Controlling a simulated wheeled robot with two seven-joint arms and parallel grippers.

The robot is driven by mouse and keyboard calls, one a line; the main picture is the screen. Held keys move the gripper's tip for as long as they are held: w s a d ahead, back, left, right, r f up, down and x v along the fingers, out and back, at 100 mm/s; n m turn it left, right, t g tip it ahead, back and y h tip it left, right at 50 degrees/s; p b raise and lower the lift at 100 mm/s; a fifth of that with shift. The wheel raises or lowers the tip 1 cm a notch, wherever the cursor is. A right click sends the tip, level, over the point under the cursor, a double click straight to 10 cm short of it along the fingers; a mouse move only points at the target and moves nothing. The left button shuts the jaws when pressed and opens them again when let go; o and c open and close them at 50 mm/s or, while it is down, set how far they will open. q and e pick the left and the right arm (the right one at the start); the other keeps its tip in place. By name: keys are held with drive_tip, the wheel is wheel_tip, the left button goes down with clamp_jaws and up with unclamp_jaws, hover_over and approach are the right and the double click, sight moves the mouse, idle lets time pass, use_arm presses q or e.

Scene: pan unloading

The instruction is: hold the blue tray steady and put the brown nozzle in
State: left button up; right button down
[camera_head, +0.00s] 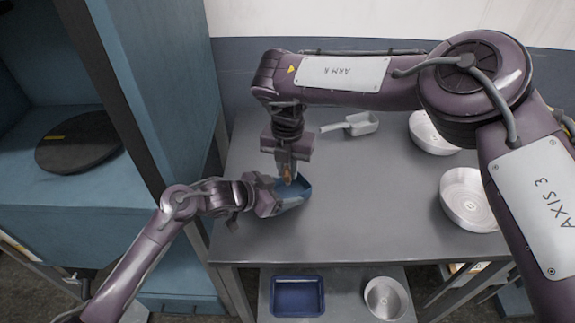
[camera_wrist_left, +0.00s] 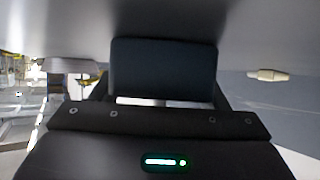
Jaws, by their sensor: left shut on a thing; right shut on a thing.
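The blue tray (camera_head: 297,190) is on the grey table toward its left side, next to my left gripper (camera_head: 278,192). My left gripper is shut on the tray's near left side. In the left wrist view the tray (camera_wrist_left: 163,70) shows as a dark panel beyond the gripper body. My right gripper (camera_head: 288,171) points down over the tray, shut on the brown nozzle (camera_head: 288,176). The nozzle is at the tray's opening; I cannot tell whether it touches the tray. The nozzle is not clearly visible in the left wrist view.
A grey scoop (camera_head: 360,124) lies at the back of the table (camera_head: 365,225). Two metal bowls (camera_head: 468,199) (camera_head: 430,133) stand on the right. A lower shelf holds a dark blue tray (camera_head: 297,296) and another bowl (camera_head: 386,299). A blue cabinet (camera_head: 170,90) borders the left. The table's middle is clear.

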drive_tip(key=shift+f, duration=0.1)
drive_tip(key=shift+f, duration=1.4)
drive_tip(key=c, duration=1.2)
unclamp_jaws()
wheel_tip(320, 180, up, 12)
